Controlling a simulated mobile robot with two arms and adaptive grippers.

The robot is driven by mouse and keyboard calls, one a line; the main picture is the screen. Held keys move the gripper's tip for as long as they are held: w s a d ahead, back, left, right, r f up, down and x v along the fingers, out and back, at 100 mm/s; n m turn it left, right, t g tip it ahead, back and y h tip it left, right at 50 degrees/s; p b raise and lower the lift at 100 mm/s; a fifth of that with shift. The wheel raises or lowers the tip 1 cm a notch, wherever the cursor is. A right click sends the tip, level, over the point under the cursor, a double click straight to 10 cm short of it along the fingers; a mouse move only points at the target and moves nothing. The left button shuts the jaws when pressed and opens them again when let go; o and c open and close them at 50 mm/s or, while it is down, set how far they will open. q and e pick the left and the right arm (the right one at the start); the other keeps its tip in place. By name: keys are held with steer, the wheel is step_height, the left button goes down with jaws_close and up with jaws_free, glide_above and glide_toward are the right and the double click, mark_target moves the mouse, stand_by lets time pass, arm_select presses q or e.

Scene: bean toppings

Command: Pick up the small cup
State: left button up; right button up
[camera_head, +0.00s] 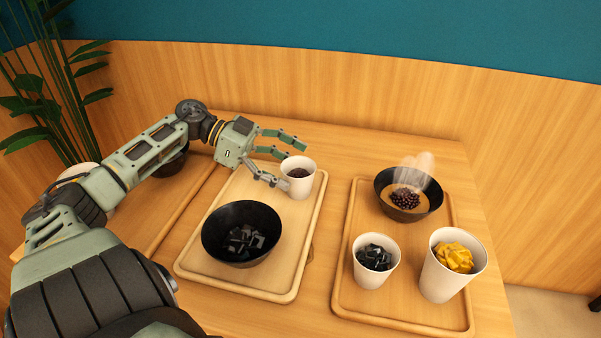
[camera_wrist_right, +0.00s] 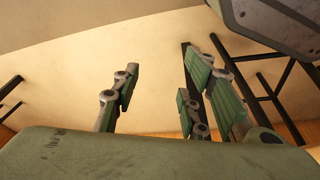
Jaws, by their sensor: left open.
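A small white cup (camera_head: 299,188) with dark contents stands upright at the far right of the left wooden tray (camera_head: 222,275). My left gripper (camera_head: 292,167) is open at this cup's left side. One finger reaches behind the rim and the other is low at its left front; I cannot tell whether either touches. Another small white cup (camera_head: 370,273), holding black cubes, stands on the right tray (camera_head: 400,318). My right gripper (camera_wrist_right: 162,85) shows in the right wrist view with its fingers apart and nothing between them.
A black bowl (camera_head: 241,234) with dark cubes is at the front of the left tray. The right tray also holds a steaming bowl of beans (camera_head: 408,195) and a larger white cup (camera_head: 449,277) with yellow pieces. A wooden partition (camera_head: 330,90) stands behind the table.

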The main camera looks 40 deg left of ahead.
mark_target(312, 180)
arm_select(q)
steer(key=shift+x, duration=1.5)
steer(key=shift+s, duration=0.1)
arm_select(e)
step_height(312, 180, up, 2)
steer(key=shift+w, duration=0.15)
arm_select(q)
steer(key=shift+c, duration=0.3)
steer(key=c, duration=1.3)
steer(key=shift+r, duration=0.45)
step_height(312, 180, up, 9)
steer(key=p, duration=0.2)
arm_select(e)
step_height(312, 180, down, 7)
steer(key=s, duration=0.2)
steer(key=shift+f, duration=0.15)
steer(key=shift+d, duration=0.1)
